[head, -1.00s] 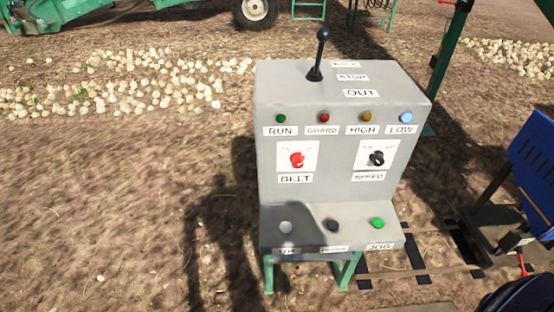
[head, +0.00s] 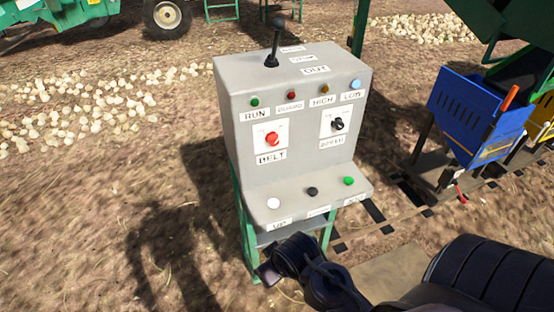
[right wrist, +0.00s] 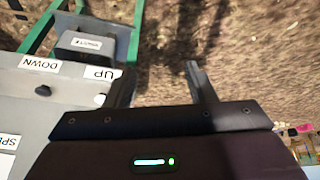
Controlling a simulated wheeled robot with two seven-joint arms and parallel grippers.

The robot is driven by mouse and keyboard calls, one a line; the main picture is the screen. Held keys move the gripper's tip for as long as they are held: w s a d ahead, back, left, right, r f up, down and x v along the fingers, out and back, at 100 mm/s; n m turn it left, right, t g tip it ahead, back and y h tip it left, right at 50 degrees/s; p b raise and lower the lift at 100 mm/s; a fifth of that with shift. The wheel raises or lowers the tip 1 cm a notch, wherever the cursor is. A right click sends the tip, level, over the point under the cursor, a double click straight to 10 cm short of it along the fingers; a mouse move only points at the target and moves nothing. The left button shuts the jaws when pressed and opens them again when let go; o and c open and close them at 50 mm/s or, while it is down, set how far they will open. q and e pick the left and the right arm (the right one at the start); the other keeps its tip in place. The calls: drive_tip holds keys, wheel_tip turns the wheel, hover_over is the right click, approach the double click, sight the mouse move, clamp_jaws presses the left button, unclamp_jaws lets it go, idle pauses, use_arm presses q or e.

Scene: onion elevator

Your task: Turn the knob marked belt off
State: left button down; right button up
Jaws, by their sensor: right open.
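The red belt knob (head: 272,139) sits on a white plate above the BELT label (head: 270,157), on the upright front of the grey control box (head: 300,170). Its exact pointer direction is too small to read. My right gripper (right wrist: 160,68) is open and empty, with bare ground between its fingers in the right wrist view. It is low beside the box's lower ledge, below and apart from the knob. In the head view my right arm comes in from the lower right, its end in front of the ledge. My left gripper is not in view.
A black speed knob (head: 338,124) is right of the belt knob. A lever (head: 275,45) stands on top. White (head: 273,203), black (head: 312,191) and green (head: 348,181) buttons line the ledge. A blue bin (head: 465,115) stands at right.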

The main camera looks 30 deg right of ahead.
drive_tip(key=w+d+r+m+t, duration=0.1)
drive_tip(key=w+d+r+t, duration=0.15)
drive_tip(key=w+r, duration=0.2)
drive_tip(key=m+t+h, duration=0.3)
drive_tip(key=t+h, duration=0.2)
drive_tip(key=t, duration=0.5)
approach(275, 143)
drive_tip(key=x, duration=0.2)
drive_tip(key=shift+t+y, duration=0.25)
drive_tip(key=shift+y, duration=0.15)
drive_tip(key=p+x, duration=0.2)
drive_tip(key=x, duration=0.4)
drive_tip(key=shift+w+d, duration=0.25)
drive_tip(key=shift+w, duration=0.1)
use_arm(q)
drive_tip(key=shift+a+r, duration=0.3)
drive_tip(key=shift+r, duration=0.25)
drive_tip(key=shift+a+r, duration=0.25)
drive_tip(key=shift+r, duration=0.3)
use_arm(e)
drive_tip(key=shift+c, duration=0.4)
drive_tip(key=c, duration=0.9)
